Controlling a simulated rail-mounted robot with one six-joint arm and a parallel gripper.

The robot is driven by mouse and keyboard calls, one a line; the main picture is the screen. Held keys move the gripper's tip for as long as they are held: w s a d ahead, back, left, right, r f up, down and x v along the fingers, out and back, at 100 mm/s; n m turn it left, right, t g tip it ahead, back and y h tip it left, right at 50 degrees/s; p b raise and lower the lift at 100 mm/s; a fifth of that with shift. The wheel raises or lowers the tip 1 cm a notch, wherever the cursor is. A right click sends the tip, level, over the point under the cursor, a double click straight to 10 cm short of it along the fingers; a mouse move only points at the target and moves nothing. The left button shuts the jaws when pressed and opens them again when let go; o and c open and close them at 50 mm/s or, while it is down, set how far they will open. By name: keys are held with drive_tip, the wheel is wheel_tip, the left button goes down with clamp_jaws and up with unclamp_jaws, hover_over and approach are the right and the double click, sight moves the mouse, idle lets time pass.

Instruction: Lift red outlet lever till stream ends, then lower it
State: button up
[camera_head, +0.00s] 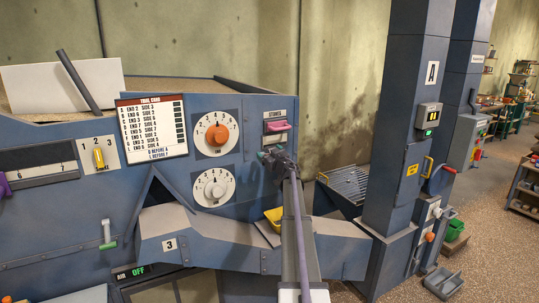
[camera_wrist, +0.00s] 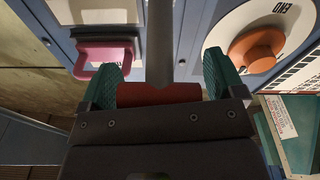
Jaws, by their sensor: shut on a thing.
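My gripper (camera_head: 272,156) is at the front of the blue machine, right of the dials and just below the pink handle (camera_head: 277,126). In the wrist view, its green-padded fingers (camera_wrist: 163,85) are shut on the two ends of a red crossbar (camera_wrist: 158,94). A grey rod (camera_wrist: 160,40) runs from that bar toward the machine, so it looks like the red lever's handle. In the head view the lever is hidden behind my gripper and arm. I cannot make out a stream in either view.
An orange dial (camera_head: 217,135) and a white dial (camera_head: 214,188) sit left of my gripper. A sloping chute marked 3 (camera_head: 195,235) and a yellow part (camera_head: 273,216) lie below. Blue tower A (camera_head: 405,120), with another red lever (camera_head: 440,170), stands to the right.

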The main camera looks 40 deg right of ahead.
idle(0.4)
drive_tip(key=o, duration=1)
drive_tip(key=shift+d+f, duration=0.1)
drive_tip(key=shift+d, duration=0.05)
